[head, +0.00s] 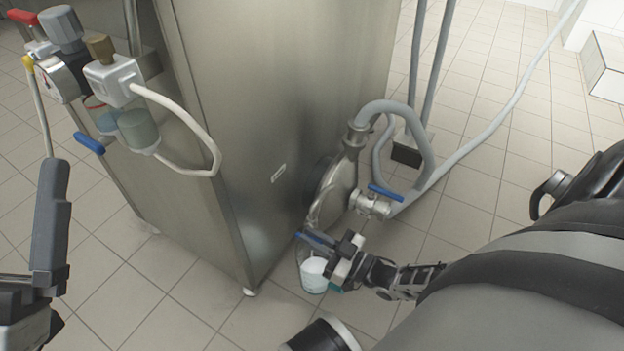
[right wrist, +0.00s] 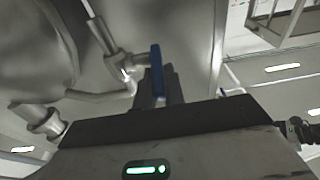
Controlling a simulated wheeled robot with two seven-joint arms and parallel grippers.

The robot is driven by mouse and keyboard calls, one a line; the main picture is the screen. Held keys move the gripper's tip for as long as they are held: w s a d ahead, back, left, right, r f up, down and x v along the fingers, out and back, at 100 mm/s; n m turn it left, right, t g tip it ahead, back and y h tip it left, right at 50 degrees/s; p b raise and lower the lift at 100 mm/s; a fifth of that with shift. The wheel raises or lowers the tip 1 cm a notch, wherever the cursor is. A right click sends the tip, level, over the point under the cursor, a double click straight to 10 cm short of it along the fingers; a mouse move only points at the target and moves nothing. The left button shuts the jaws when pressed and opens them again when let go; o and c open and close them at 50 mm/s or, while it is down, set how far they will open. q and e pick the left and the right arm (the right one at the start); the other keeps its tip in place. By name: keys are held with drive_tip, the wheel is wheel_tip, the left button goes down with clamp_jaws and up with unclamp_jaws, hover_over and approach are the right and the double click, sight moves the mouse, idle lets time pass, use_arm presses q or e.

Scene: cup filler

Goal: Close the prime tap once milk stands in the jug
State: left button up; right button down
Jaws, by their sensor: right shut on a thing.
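The prime tap's blue lever (head: 313,239) is low on the pump (head: 337,188) at the side of the steel cabinet. It also shows in the right wrist view (right wrist: 157,68), between the dark fingers. My right gripper (head: 340,254) is shut on this lever and partly hides the tap body. A clear jug (head: 313,275) stands below the tap, with white milk in it; its right side is hidden behind my gripper. My left gripper (head: 50,225) is at the left edge, away from the tap; whether it is open is unclear.
A second blue-handled valve (head: 385,193) joins a grey hose (head: 427,145) at the pump. The steel cabinet (head: 270,90) fills the middle. A regulator with a gauge (head: 65,75) and blue lever (head: 89,143) is at upper left. Tiled floor (head: 470,240) is around.

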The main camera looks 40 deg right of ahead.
drive_tip(key=shift+a+f+t+y, duration=0.1)
drive_tip(key=shift+f+t+y, duration=0.15)
drive_tip(key=shift+t, duration=0.55)
drive_tip(key=c, duration=1.5)
unclamp_jaws()
drive_tip(key=shift+s, duration=0.15)
drive_tip(key=shift+s+d+f, duration=0.15)
drive_tip(key=shift+s+d, duration=0.1)
drive_tip(key=shift+s, duration=0.1)
drive_tip(key=r+v, duration=0.1)
drive_tip(key=v, duration=0.4)
drive_tip(key=r+v, duration=0.1)
drive_tip(key=v, duration=0.4)
drive_tip(key=r+v, duration=0.1)
drive_tip(key=v, duration=0.4)
drive_tip(key=shift+s+d, duration=0.3)
drive_tip(key=shift+s, duration=0.35)
